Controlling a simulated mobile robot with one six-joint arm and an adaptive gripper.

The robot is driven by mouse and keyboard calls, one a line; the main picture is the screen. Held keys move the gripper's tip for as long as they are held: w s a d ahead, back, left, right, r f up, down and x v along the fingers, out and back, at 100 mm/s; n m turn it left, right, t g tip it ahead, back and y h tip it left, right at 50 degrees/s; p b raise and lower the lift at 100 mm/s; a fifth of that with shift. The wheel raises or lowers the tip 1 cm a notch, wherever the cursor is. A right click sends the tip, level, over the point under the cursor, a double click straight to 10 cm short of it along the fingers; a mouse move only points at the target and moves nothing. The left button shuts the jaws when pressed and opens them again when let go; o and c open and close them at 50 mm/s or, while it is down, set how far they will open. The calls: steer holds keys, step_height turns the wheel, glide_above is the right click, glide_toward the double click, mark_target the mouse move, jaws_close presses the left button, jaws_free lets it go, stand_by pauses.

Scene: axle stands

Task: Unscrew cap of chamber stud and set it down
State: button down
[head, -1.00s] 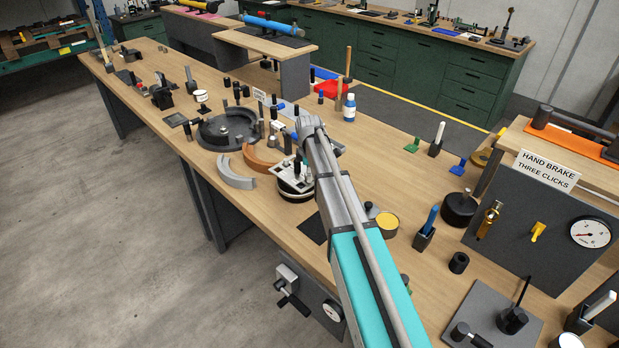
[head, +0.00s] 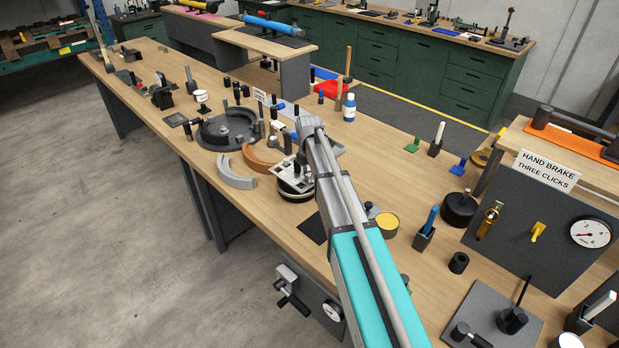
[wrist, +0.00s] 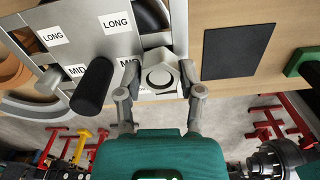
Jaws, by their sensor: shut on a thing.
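In the wrist view my gripper (wrist: 159,92) has its two fingers on either side of a pale grey cap (wrist: 160,60) with a dark ring on its round end face. The fingers are shut on it. The cap sits at the edge of a grey metal plate (wrist: 90,22) with LONG and MID labels. The stud under the cap is hidden, so I cannot tell how far the thread is engaged. In the head view my arm covers most of my gripper, beside the round labelled fixture (head: 297,192) on the bench.
A black cylinder (wrist: 93,86) stands up from the plate just left of my gripper. A dark flat mat (wrist: 238,51) lies on bare wood to the right. Curved brake shoes (head: 236,176) and a yellow-topped tin (head: 387,222) are near the fixture.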

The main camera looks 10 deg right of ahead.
steer(key=shift+c, duration=0.8)
jaws_free()
